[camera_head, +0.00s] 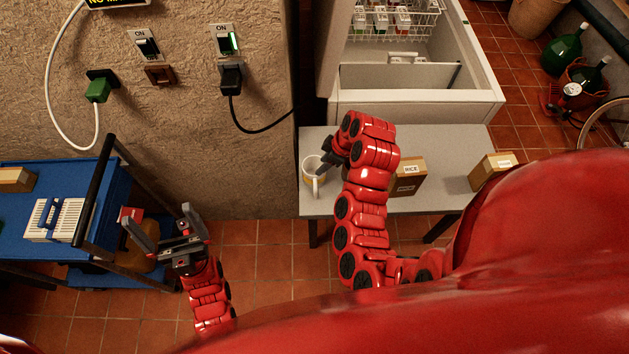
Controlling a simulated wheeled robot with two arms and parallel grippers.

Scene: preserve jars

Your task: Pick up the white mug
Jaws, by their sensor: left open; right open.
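The white mug (309,178) stands upright on the left end of the grey table (440,142), with its handle towards the front. My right gripper (327,162) is at the mug's right side, by the rim. Its fingers are open but small and dark, and I cannot tell whether one reaches inside the mug or touches it. My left gripper (156,214) is open and empty, low over the tiled floor beside the blue cart.
Two brown boxes stand right of my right arm: one labelled RICE (409,178), another (491,170) further right. An open white chest freezer (418,108) is behind the table. The blue cart (105,205) is at the left, and wall switches (226,42) are above.

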